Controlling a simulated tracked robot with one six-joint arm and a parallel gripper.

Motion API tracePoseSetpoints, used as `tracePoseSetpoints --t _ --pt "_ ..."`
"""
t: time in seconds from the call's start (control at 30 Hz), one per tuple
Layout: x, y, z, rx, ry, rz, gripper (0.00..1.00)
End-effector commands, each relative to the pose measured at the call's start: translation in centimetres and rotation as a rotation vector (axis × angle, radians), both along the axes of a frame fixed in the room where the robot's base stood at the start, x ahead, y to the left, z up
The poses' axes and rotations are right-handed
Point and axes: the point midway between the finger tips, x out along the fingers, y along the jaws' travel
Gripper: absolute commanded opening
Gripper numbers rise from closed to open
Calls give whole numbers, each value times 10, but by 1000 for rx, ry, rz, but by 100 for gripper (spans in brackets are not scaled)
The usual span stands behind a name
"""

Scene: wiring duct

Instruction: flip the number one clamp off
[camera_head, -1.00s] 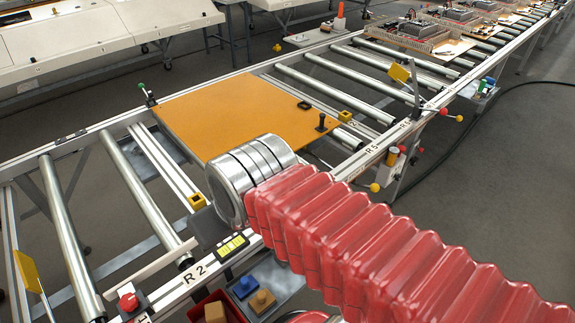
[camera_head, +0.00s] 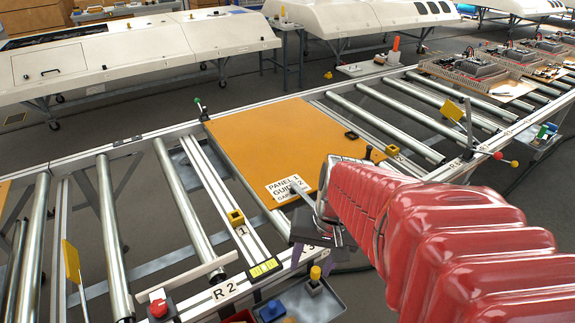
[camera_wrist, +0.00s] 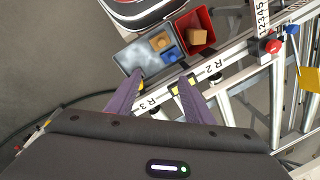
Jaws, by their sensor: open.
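A yellow block marked 1 (camera_head: 237,217) sits on the cross rail left of the orange panel (camera_head: 265,135). A grey lever-like part (camera_head: 298,187) shows by the panel's near edge, beside my arm; I cannot tell whether it is the number one clamp or its position. A dark-knobbed clamp (camera_head: 368,152) stands at the panel's right, near a second yellow block (camera_head: 392,150). My gripper (camera_head: 316,258) is open, pointing down above the front rail, apart from the block marked 1. In the wrist view its purple fingers (camera_wrist: 165,77) are spread and empty.
The front rail carries an R 2 label (camera_head: 224,291), a yellow level (camera_head: 264,269) and a red knob (camera_head: 158,308). A grey tray (camera_wrist: 150,60) and red bin (camera_wrist: 197,32) lie beyond the rail. Rollers flank the panel. A white label (camera_head: 288,190) lies on it.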

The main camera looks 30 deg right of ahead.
Motion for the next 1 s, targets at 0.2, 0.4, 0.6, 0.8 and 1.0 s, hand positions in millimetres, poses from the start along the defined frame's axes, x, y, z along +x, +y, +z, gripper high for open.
tracePoseSetpoints --t 0.2,0.4,0.6,0.8,1.0 --pt "-9 -18 -33 183 95 -237 47" --pt "-12 -29 -56 372 153 -462 47" --pt "-9 -40 -74 583 192 -697 47" --pt "0 -56 -87 817 206 -940 47" --pt "16 -83 -95 1082 190 -1188 47"
